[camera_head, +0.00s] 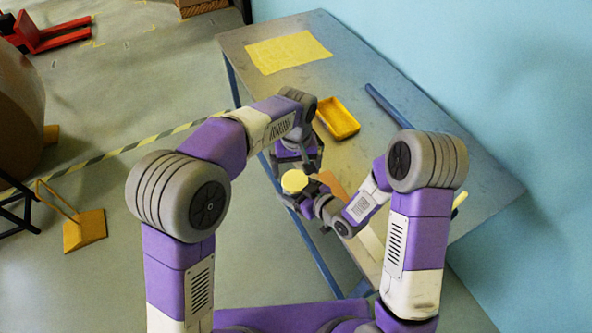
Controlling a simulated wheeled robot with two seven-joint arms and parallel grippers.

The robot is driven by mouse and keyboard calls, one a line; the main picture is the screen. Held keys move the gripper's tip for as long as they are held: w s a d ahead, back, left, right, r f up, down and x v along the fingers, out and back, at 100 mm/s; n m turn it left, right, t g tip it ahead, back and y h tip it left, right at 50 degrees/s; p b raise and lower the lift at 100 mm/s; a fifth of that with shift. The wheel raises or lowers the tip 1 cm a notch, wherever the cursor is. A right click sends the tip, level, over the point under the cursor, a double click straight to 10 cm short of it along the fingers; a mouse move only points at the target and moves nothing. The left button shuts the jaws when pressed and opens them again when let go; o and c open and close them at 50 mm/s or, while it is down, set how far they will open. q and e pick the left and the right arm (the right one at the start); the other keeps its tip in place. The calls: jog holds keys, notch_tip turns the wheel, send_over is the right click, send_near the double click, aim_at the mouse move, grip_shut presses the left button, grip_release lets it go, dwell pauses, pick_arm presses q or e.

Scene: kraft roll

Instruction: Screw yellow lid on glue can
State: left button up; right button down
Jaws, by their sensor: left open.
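The yellow lid (294,181) shows as a small pale yellow disc, roughly level, near the front left edge of the table. My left gripper (300,168) points down just behind and above the lid, with its fingers apart. My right gripper (298,197) reaches in from the right, right at the lid and just below it. The glue can cannot be made out; it may be hidden under the lid and by my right gripper. Whether my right fingers are closed on anything is too small to tell.
The grey table (450,165) holds a yellow tray (338,118), a yellow sheet (288,52) and a blue bar (388,104). An orange-brown flat piece (333,183) lies partly hidden beside my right gripper. A blue wall stands behind. The table's right part is mostly clear.

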aim_at(295, 180)
pick_arm(q)
jog(key=shift+c, duration=0.4)
jog(key=shift+s+d+f+n+g, duration=0.2)
jog(key=shift+s+f+n+g, duration=0.1)
jog(key=shift+s+f, duration=0.15)
jog(key=shift+s+d+r+n, duration=0.1)
jog(key=shift+r+n, duration=0.1)
jog(key=shift+n, duration=0.2)
jog(key=shift+r+n, duration=0.4)
jog(key=shift+r, duration=0.1)
jog(key=shift+w+a+r+n, duration=0.2)
jog(key=shift+w+r+n, duration=0.2)
jog(key=shift+r, duration=0.3)
jog(key=shift+w+a+r+n, duration=0.2)
jog(key=shift+w+r+n, duration=0.1)
jog(key=shift+r+n, duration=0.3)
notch_tip(295, 180, down, 8)
